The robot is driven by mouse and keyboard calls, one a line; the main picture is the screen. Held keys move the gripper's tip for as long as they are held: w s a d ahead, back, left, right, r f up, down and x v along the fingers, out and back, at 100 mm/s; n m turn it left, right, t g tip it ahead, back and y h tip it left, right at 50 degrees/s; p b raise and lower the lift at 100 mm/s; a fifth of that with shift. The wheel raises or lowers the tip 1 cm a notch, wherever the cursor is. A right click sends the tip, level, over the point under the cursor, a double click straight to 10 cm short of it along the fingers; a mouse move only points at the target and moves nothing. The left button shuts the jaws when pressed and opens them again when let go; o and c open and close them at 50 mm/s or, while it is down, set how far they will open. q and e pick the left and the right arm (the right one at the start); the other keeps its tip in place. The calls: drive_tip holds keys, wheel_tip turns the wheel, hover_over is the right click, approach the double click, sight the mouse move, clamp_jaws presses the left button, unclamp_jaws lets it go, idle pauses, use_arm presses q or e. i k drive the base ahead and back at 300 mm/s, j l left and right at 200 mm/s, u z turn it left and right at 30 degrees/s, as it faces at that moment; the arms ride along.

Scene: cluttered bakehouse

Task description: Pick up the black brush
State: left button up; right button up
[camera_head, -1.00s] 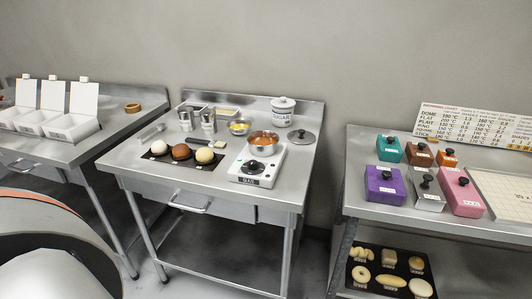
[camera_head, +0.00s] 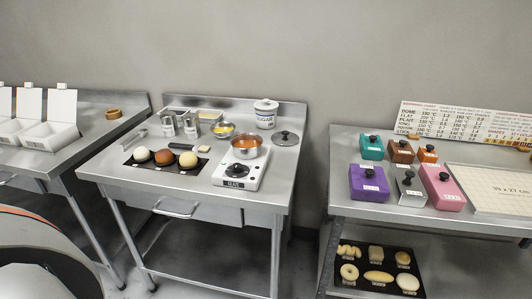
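What looks like the black brush lies on the middle steel table, behind the dark mat with dough balls. Its dark handle (camera_head: 181,146) points left and its pale block-like head is at the right end. It is small in the picture, so I cannot make out its details. It seems to lie flat, with nothing holding it. Neither my left nor my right gripper is in view.
The dark mat (camera_head: 151,166) carries three dough balls. A copper pan (camera_head: 247,151) sits on a white hotplate (camera_head: 232,181). Metal shakers (camera_head: 191,130), a bowl (camera_head: 223,130), a sugar jar (camera_head: 265,118) and a lid (camera_head: 285,138) stand behind. Side tables flank gaps.

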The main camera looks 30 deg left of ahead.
sight(197, 148)
drive_tip(key=u, duration=1.5)
